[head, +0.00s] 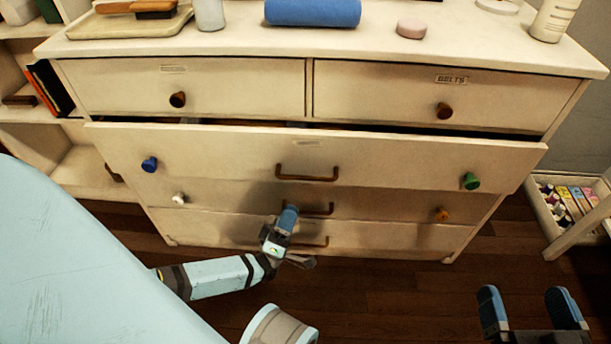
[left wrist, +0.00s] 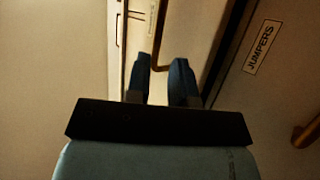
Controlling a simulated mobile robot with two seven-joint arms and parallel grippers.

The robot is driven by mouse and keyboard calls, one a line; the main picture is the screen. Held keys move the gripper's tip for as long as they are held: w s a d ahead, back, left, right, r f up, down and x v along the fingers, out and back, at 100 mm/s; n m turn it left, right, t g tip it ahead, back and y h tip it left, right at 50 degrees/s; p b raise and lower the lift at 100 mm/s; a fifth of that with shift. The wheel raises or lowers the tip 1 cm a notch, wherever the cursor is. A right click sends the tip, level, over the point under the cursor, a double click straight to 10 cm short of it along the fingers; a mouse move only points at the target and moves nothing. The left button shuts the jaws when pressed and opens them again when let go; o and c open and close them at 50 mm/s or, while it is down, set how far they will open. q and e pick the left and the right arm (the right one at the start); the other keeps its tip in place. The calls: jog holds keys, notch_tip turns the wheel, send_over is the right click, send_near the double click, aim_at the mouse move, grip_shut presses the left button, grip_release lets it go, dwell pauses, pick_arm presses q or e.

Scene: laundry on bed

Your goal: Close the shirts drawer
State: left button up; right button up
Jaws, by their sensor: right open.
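A white dresser has a wide drawer (head: 230,160) below its two small top drawers, pulled out with a dark gap above it. It has a blue knob (head: 149,164), a green knob (head: 471,181) and a brown middle handle (head: 307,175); its label is too blurred to read. My left gripper (head: 289,212) is low in front of the drawer fronts, near the handle of the drawer below. In the left wrist view its blue fingers (left wrist: 162,80) are apart, with a brown handle (left wrist: 161,50) at their tips. My right gripper (head: 528,305) is open and empty at the lower right.
A label reading JUMPERS (left wrist: 262,47) is on a front in the left wrist view. A drawer labelled BELTS (head: 451,79) is at top right. A box of small items (head: 545,215) stands right. Floor is clear before the dresser.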

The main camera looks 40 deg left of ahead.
aim_at(307, 177)
pick_arm(q)
jog(key=b+x, duration=0.1)
jog(key=x, duration=0.8)
jog(key=shift+w+r, duration=0.2)
jog(key=shift+r, duration=0.05)
jog(key=shift+w+r+b, duration=0.3)
jog(key=shift+r, duration=0.15)
pick_arm(e)
jog(key=shift+w+d+r+n+t, duration=0.15)
jog(key=shift+w+d+n+t, duration=0.15)
jog(key=shift+w+n, duration=0.25)
jog(key=shift+s, duration=0.1)
pick_arm(q)
grip_shut()
